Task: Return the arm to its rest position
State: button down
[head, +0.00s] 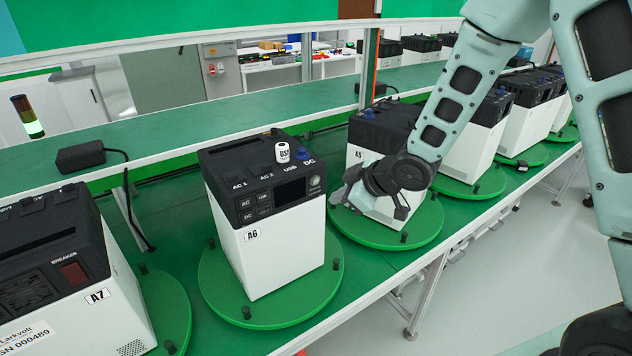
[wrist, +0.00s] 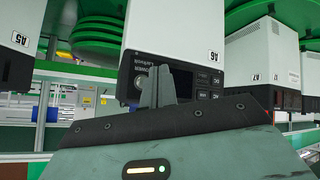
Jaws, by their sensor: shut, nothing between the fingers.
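My arm reaches in from the upper right of the head view, and my gripper (head: 352,194) hangs in front of the box A5 (head: 372,133), beside the box A6 (head: 268,255). The fingers are together with nothing between them. In the wrist view my gripper (wrist: 158,85) points toward the dark control panel of A6 (wrist: 207,78), which looks upside down there. I cannot tell whether the fingers touch A5.
Box A7 (head: 122,290) stands on its own turntable at the left. More boxes (head: 490,125) line the right. A raised green shelf (head: 190,128) runs behind them, with a black power adapter (head: 92,157) on it. Open grey floor (head: 510,265) lies at the lower right.

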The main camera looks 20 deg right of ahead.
jog(key=s+a+f+m+g+h+b, duration=0.1)
jog(key=s+b, duration=0.3)
jog(key=s, duration=0.6)
jog(key=s+a+m+g+h+b, duration=0.1)
jog(key=s+a+g+h+b, duration=0.1)
jog(key=s, duration=0.9)
jog(key=s+a+f+m+g+h+b, duration=0.1)
jog(key=s+a+g+b, duration=0.3)
jog(key=s, duration=0.6)
jog(key=shift+s+f+g+h+b, duration=0.35)
jog(key=shift+h+b, duration=0.15)
jog(key=shift+b, duration=0.3)
